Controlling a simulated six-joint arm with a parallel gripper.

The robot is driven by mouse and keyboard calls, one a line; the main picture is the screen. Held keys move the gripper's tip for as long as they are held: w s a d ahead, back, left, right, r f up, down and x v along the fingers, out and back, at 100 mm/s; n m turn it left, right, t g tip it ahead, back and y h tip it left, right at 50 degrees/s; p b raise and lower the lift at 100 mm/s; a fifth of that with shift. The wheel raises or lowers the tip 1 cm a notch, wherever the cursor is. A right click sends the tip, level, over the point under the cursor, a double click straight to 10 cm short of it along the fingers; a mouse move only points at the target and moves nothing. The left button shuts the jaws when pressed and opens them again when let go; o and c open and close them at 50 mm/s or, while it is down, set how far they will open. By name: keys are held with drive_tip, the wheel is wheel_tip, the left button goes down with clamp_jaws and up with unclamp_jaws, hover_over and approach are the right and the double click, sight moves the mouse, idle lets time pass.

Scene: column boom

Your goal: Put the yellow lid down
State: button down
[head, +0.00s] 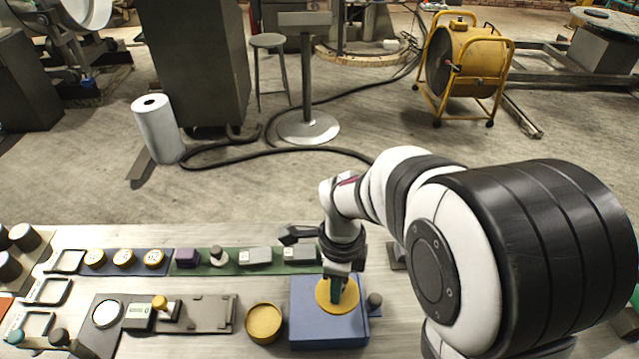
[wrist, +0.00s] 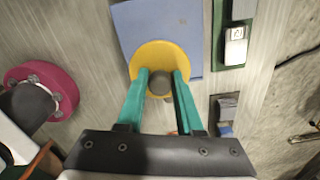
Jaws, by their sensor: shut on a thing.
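The yellow lid (head: 326,297) is a round disc with a dark knob, over the blue block (head: 312,335) at the front of the bench. In the wrist view the lid (wrist: 146,62) overlaps the near edge of the blue surface (wrist: 150,22). My gripper (head: 338,286) points down, with its green fingers on either side of the knob (wrist: 158,84). It is shut on the lid by this knob. I cannot tell whether the lid touches the blue surface or hangs just above it. A round yellow container (head: 264,322) stands left of the block.
A green strip (head: 232,266) with several small parts runs behind the block. A small dark-topped piece (head: 374,300) stands close to its right side. A grey plate (head: 212,312) and a tray with a white disc (head: 107,313) lie to the left. Little bench is free around the block.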

sight(326, 290)
drive_tip(key=shift+w+a+f, duration=0.15)
drive_tip(key=shift+a+f, duration=0.3)
drive_tip(key=shift+a, duration=0.05)
drive_tip(key=shift+w+a+f, duration=0.15)
drive_tip(key=shift+a+f, duration=0.3)
drive_tip(key=shift+a, duration=0.05)
drive_tip(key=shift+f, duration=1.75)
drive_tip(key=shift+f, duration=0.1)
drive_tip(key=c, duration=0.6)
unclamp_jaws()
drive_tip(key=shift+o, duration=0.2)
wheel_tip(326, 290, up, 12)
drive_tip(key=shift+f, duration=0.1)
drive_tip(key=s+d+r+n+y, duration=0.1)
drive_tip(key=s+d+n, duration=0.1)
drive_tip(key=s+n, duration=0.5)
drive_tip(key=s+d+r+n, duration=0.1)
drive_tip(key=s+n, duration=0.7)
drive_tip(key=s, duration=0.4)
drive_tip(key=shift+s+d+r+y, duration=0.25)
drive_tip(key=shift+s+d+y, duration=0.05)
drive_tip(key=shift+d+y, duration=0.1)
